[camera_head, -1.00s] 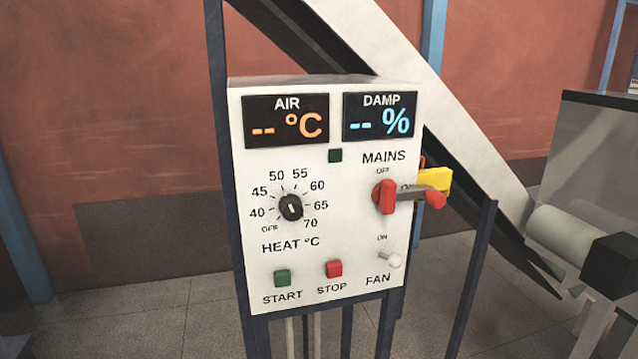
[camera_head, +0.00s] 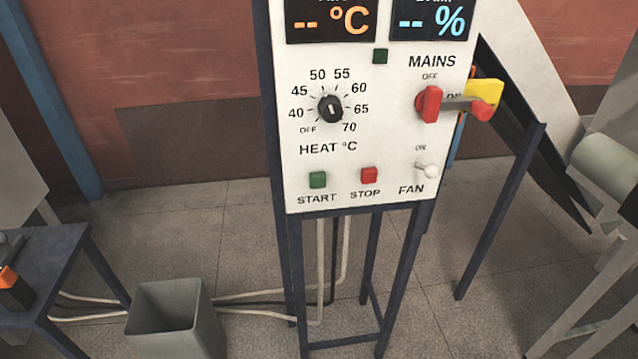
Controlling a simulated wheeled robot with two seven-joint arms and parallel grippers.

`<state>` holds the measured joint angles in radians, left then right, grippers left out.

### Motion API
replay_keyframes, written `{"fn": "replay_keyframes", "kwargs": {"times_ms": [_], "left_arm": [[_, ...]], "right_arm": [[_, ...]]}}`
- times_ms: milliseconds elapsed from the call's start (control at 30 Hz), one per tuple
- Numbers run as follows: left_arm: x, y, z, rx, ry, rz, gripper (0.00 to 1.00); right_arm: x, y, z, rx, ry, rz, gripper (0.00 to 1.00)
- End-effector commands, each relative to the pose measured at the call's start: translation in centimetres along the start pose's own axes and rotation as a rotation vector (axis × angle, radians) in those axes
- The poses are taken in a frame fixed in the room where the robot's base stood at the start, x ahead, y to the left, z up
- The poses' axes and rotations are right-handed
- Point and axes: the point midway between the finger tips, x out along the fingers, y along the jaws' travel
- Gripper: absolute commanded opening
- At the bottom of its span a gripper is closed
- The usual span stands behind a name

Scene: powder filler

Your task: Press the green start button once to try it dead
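The green start button (camera_head: 318,180) is at the lower left of the white control panel (camera_head: 300,120), above the word START. The red stop button (camera_head: 369,175) is to its right. The red mains switch (camera_head: 430,104) is at the panel's right, with its handle by the OFF mark; a grey bar with a red end and a yellow tag (camera_head: 484,93) are beside it. The displays (camera_head: 331,20) show dashes. Neither of my grippers is in view.
The panel stands on a dark blue frame (camera_head: 292,270). A grey bin (camera_head: 170,318) is on the floor at lower left, with cables behind it. A dark table (camera_head: 60,265) stands at the left. The floor before the panel looks clear.

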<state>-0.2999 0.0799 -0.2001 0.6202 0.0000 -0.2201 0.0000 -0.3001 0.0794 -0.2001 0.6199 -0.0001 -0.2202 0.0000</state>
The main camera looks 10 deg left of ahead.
Motion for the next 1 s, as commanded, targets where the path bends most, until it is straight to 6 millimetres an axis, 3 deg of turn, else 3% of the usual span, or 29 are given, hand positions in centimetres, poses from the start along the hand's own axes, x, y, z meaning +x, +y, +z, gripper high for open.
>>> {"fn": "replay_keyframes", "kwargs": {"times_ms": [133,300,1000], "left_arm": [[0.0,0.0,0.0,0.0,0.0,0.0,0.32],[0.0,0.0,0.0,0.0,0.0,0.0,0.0],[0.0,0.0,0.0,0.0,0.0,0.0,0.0]], "right_arm": [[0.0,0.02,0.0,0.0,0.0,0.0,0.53],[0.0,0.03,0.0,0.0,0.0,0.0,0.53],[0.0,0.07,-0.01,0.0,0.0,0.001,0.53]]}}
